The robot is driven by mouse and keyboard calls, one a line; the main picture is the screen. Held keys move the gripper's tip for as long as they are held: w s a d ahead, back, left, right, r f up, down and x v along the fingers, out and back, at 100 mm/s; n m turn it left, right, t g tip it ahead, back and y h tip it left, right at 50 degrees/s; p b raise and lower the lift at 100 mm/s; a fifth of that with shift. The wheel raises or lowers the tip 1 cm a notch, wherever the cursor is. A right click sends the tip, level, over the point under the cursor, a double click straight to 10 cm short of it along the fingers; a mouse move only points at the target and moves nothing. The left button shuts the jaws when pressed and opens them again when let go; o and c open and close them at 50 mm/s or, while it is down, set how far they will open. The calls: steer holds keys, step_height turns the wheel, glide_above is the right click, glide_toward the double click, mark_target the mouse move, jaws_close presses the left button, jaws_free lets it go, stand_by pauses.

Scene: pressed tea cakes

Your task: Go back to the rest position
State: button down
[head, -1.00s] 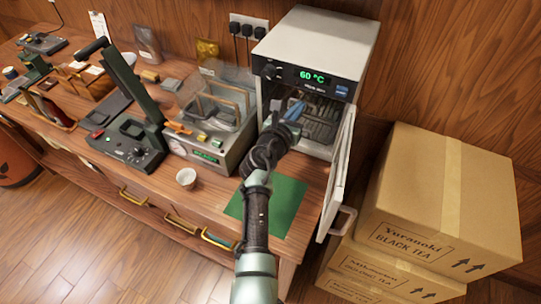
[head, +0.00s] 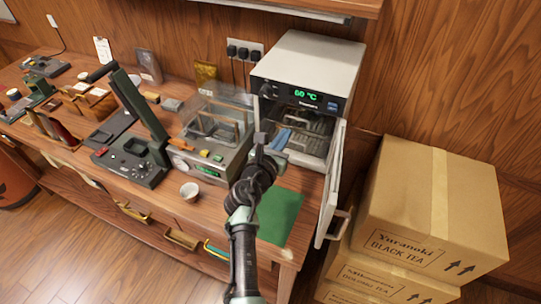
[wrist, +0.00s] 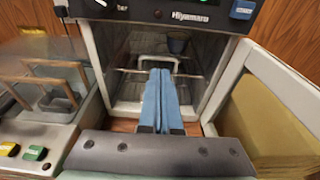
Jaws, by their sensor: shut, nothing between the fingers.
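My gripper (head: 283,138) is in front of the open drying cabinet (head: 315,62), its blue fingers pointing toward the opening. In the wrist view the two blue fingers (wrist: 161,90) lie together, shut, with nothing between them. The cabinet shows 60 °C, and its door (head: 333,185) stands wide open to the right. Wire racks (wrist: 190,75) are inside, with a small dark cup-like thing (wrist: 178,42) toward the back. My wrist hides part of the cabinet's lower front in the head view.
A clear-lidded machine (head: 212,125) stands close left of my gripper. Stacked tea cartons (head: 425,205) stand right of the door. A shelf edge (head: 290,10) is above.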

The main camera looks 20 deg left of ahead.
steer(key=s, duration=0.6)
steer(key=shift+a+r, duration=0.15)
